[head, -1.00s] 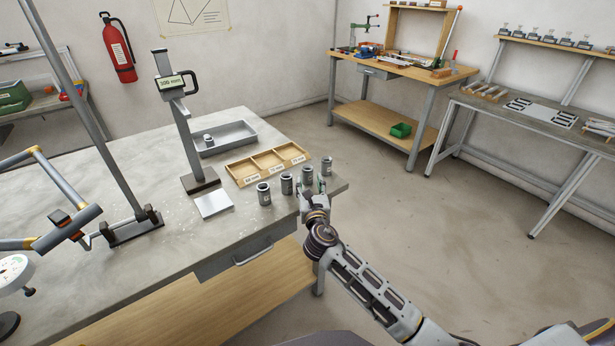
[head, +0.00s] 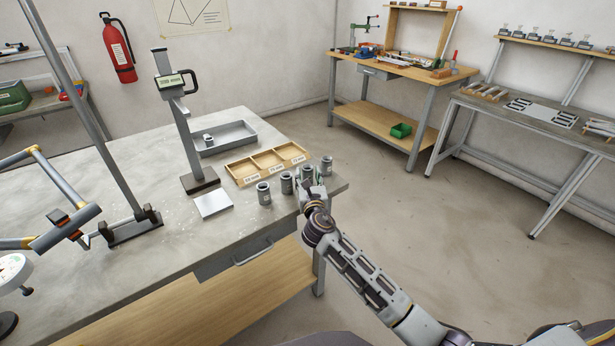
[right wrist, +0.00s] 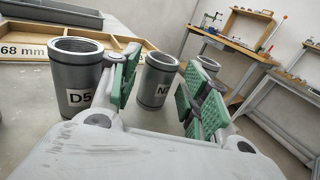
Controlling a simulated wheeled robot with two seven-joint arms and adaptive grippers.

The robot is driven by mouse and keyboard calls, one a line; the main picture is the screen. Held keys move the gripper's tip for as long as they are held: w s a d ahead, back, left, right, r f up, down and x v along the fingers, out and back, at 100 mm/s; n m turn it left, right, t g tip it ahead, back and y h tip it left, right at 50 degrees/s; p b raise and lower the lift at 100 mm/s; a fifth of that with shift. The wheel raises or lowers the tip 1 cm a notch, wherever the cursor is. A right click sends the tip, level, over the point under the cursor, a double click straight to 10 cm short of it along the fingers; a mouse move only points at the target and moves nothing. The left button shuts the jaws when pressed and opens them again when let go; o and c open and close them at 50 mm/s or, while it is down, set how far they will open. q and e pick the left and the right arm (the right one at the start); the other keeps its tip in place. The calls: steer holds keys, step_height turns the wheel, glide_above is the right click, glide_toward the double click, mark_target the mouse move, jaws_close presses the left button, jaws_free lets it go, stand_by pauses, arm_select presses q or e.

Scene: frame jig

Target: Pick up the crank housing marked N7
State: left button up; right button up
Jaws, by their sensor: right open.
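The crank housing marked N7 (right wrist: 157,82) is a grey metal cylinder standing upright, seen between my right gripper's fingers in the right wrist view. A housing marked D5 (right wrist: 77,80) stands to the left, outside the left finger. My left gripper is not in view.
Another housing (right wrist: 208,65) stands behind N7 to the right, and one more (head: 264,194) stands left of D5. A wooden three-part tray (head: 266,164) lies behind them. A gauge stand (head: 183,130) and a metal plate (head: 213,204) are further left.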

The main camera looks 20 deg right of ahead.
steer(key=shift+w+d, duration=0.2)
steer(key=shift+w, duration=0.95)
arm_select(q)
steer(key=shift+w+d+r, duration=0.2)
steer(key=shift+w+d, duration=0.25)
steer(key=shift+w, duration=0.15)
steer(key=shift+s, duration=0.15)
